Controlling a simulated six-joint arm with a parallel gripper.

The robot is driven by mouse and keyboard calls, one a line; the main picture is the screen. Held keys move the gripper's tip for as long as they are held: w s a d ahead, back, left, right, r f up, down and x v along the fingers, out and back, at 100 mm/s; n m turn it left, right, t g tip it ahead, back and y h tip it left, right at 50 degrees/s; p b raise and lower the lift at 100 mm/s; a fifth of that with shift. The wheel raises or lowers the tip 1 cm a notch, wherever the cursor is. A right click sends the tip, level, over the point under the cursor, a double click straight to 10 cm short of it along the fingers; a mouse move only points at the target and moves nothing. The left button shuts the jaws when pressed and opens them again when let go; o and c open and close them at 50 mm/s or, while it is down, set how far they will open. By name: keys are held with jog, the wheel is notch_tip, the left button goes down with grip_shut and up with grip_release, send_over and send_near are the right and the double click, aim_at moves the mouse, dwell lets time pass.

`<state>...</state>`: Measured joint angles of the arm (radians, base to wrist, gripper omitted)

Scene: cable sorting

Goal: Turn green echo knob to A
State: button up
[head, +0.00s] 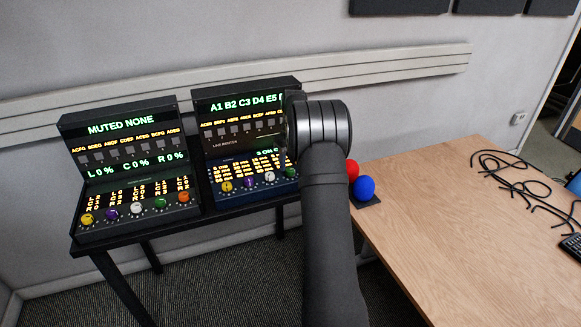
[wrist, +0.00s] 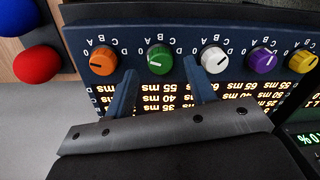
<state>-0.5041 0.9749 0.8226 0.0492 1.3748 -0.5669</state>
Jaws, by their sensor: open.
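In the wrist view, the green knob (wrist: 160,60) is on the blue panel, which appears upside down, between an orange and a white knob. Small letters and zeros surround it. Its white mark lies nearly level; I cannot tell which letter it points at. My gripper (wrist: 160,67) is open and empty, one finger on each side of the green knob, with its tips close to the panel. I cannot tell whether they touch the knob. In the head view, the green knob (head: 291,172) shows beside my arm, which hides my gripper.
Neighbouring orange (wrist: 103,62), white (wrist: 214,60) and purple (wrist: 263,62) knobs stand close by. A second console (head: 130,165) at left has its own green knob (head: 160,203). Red (head: 352,168) and blue (head: 364,187) balls are right of my arm. Cables (head: 520,180) lie on the wooden table.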

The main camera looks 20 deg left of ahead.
jog(key=shift+f, duration=1.3)
jog(key=c, duration=1)
jog(key=shift+m, duration=0.4)
jog(key=m, duration=0.2)
jog(key=shift+s+m, duration=0.1)
jog(key=shift+m, duration=1.9)
